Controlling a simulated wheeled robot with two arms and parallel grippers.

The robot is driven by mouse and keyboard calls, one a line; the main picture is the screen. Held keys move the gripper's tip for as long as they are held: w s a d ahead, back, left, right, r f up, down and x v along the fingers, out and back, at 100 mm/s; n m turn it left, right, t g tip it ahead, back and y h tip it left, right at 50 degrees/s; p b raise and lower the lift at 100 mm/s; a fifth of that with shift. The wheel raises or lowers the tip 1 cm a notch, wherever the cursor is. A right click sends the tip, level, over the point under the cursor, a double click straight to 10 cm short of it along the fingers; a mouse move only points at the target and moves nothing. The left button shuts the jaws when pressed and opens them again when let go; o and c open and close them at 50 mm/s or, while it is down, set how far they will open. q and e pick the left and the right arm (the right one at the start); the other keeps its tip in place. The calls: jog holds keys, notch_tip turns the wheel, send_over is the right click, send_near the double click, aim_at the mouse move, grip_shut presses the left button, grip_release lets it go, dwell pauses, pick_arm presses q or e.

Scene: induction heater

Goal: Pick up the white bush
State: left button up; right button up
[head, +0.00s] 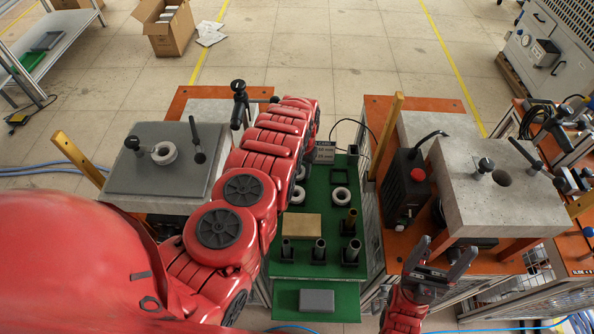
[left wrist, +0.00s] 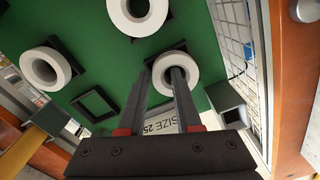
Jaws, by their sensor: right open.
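Several white bushes lie on the green table (head: 315,225). In the head view, one white bush (head: 341,196) sits on the right side and another (head: 297,195) beside my left arm. My left arm hides part of this area and its gripper. Two more bushes show, one at the top (left wrist: 137,14) and one at the left (left wrist: 45,68). My right gripper (head: 441,257) is open and empty.
Dark posts (head: 320,251) and a tan block (head: 301,224) are nearer. A grey plate (head: 150,180) with a ring is left. A black box with a red button (head: 409,185) and a stone block (head: 500,205) are right.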

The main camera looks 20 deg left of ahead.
pick_arm(q)
jog(key=shift+f, duration=0.25)
jog(key=shift+s+f, duration=0.1)
jog(key=shift+s, duration=0.05)
